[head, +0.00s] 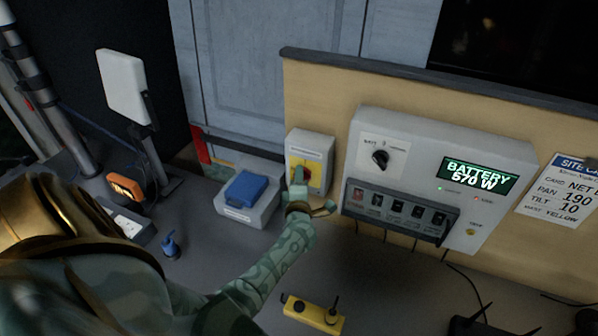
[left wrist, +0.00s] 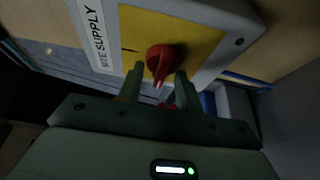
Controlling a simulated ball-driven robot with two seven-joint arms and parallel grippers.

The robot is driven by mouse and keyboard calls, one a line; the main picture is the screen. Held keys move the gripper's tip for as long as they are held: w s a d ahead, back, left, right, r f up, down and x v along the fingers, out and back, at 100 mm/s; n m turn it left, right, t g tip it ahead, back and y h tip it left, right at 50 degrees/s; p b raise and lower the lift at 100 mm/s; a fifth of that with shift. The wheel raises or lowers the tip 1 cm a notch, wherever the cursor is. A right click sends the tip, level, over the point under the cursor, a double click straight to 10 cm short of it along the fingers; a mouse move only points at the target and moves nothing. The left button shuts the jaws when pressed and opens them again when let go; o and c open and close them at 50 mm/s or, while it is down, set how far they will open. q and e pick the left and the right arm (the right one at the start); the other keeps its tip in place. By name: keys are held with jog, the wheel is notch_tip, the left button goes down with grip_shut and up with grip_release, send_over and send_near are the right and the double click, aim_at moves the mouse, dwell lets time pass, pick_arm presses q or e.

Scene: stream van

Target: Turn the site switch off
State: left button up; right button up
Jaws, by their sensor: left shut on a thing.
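The site switch is a grey box (head: 322,147) on the tan panel with a yellow plate (head: 312,162) and a red rotary knob (head: 306,174). In the left wrist view the box carries the words SITE SUPPLY (left wrist: 94,35), and the red knob (left wrist: 165,58) stands on the yellow plate (left wrist: 195,33). My left gripper (head: 300,178) is at the knob; in the left wrist view its two fingers (left wrist: 159,72) stand on either side of it, shut on it. The knob's narrow pointed part shows between the fingers. My right gripper is not in view.
Right of the switch is a grey control unit (head: 480,150) with a dial, a row of switches and a lit display reading BATTERY 570 W. A blue-topped box (head: 246,189) stands to the left. A yellow block (head: 312,313) lies on the counter in front.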

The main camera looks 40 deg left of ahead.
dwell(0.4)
pick_arm(q)
jog(key=o, duration=1)
